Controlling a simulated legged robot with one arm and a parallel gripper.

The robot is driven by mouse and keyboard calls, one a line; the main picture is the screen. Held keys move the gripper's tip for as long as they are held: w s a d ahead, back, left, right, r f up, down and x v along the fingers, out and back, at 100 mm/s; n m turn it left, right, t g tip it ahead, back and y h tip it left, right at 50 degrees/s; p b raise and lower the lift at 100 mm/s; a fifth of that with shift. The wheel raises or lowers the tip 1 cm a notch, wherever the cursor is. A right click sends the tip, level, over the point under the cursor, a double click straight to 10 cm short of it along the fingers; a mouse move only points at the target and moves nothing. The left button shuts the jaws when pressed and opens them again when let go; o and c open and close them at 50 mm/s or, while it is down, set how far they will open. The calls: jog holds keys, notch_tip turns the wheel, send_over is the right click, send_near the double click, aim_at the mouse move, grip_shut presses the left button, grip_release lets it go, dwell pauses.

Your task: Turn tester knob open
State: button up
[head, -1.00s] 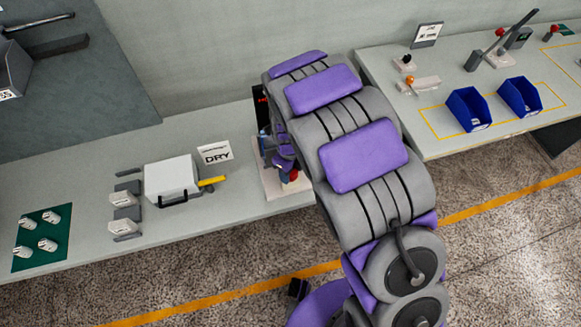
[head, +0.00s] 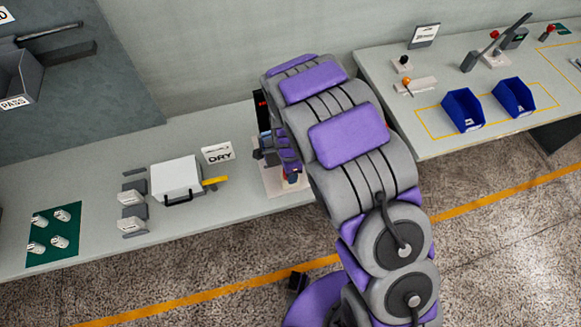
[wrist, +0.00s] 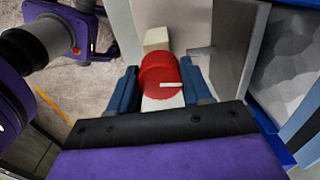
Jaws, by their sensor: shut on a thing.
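The red round knob (wrist: 158,76) with a white pointer mark sits between the two blue fingers of my gripper (wrist: 161,90) in the wrist view. The fingers are shut on it from both sides. The knob is on a pale tester (wrist: 223,30), seen close up. In the head view my gripper (head: 290,168) is at the tester base (head: 272,182) on the bench, largely behind my arm.
A white box (head: 175,177) with a yellow handle and a DRY sign (head: 217,152) stand left of the tester. A green mat (head: 72,242) holds several white spindles. Blue bins (head: 462,112) stand on the right table (head: 400,150). A grey PASS bin (head: 15,82) is at the upper left.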

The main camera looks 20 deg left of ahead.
jog(key=n, duration=0.2)
jog(key=n+p, duration=0.1)
jog(key=n, duration=0.1)
jog(key=shift+w+a+r+n, duration=0.1)
jog(key=shift+r+n, duration=0.05)
jog(key=shift+n, duration=0.15)
jog(key=n, duration=0.5)
jog(key=shift+n+p, duration=0.3)
jog(key=shift+p, duration=0.05)
jog(key=n, duration=0.5)
jog(key=shift+p, duration=0.35)
jog(key=n, duration=0.5)
jog(key=shift+n+p, duration=0.4)
jog(key=n, duration=0.2)
jog(key=n+p, duration=0.1)
jog(key=n, duration=0.2)
jog(key=shift+s+d, duration=0.2)
jog(key=n+p, duration=0.1)
jog(key=n, duration=0.4)
jog(key=n+p, duration=0.1)
jog(key=n, duration=0.4)
jog(key=shift+w, duration=0.15)
jog(key=n, duration=0.5)
jog(key=shift+w+p, duration=0.2)
jog(key=shift+p, duration=0.15)
